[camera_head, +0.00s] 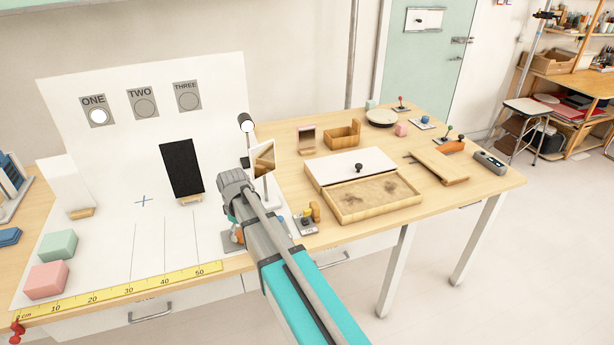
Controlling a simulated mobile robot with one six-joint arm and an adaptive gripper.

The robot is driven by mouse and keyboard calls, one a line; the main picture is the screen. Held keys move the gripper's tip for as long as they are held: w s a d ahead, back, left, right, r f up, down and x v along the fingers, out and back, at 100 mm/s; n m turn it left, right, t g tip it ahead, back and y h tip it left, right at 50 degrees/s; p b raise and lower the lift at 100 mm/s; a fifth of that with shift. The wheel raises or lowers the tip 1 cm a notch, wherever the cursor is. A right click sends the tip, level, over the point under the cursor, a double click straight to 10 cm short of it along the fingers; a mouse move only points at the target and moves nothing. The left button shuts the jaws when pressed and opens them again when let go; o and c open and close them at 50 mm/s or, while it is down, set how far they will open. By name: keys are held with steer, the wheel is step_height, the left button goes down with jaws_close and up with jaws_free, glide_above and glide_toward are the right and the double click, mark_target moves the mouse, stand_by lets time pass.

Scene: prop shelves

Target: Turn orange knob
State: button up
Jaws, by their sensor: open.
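My arm reaches in from the bottom right. Its wrist and my gripper (236,222) are over the front of the table, near the right edge of the white board. The fingers point down and are mostly hidden behind my own arm, small in the picture. A grey plate (227,243) shows in part beneath my gripper, with a small orange-brown patch beside the fingers that may be the orange knob. I cannot make out its shape or whether the fingers touch it. Just right of my arm, a small grey box (306,228) carries a yellow-orange upright part.
A mirror on a stand (262,160) and a small lamp (246,123) stand close behind my wrist. A black panel (182,170) is to the left. A shallow wooden tray (374,212) lies to the right. A yellow ruler (120,287) runs along the front edge.

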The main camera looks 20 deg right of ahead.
steer(key=shift+r+p, duration=5.75)
steer(key=shift+r, duration=0.3)
steer(key=s+d+r+m+p, duration=0.15)
steer(key=s+m, duration=0.25)
steer(key=s, duration=0.4)
steer(key=s+d+m, duration=0.2)
steer(key=s+m, duration=0.2)
steer(key=s, duration=0.5)
steer(key=w+d+r+m+t, duration=0.1)
steer(key=w+d+t, duration=0.3)
steer(key=w+d, duration=0.9)
steer(key=shift+w+d+r, duration=0.25)
steer(key=shift+d, duration=1.8)
steer(key=s+a+f+n+g, duration=0.1)
steer(key=s+a+g, duration=0.3)
steer(key=s+a, duration=0.9)
steer(key=a, duration=0.3)
steer(key=shift+a, duration=0.4)
steer(key=shift+f, duration=0.1)
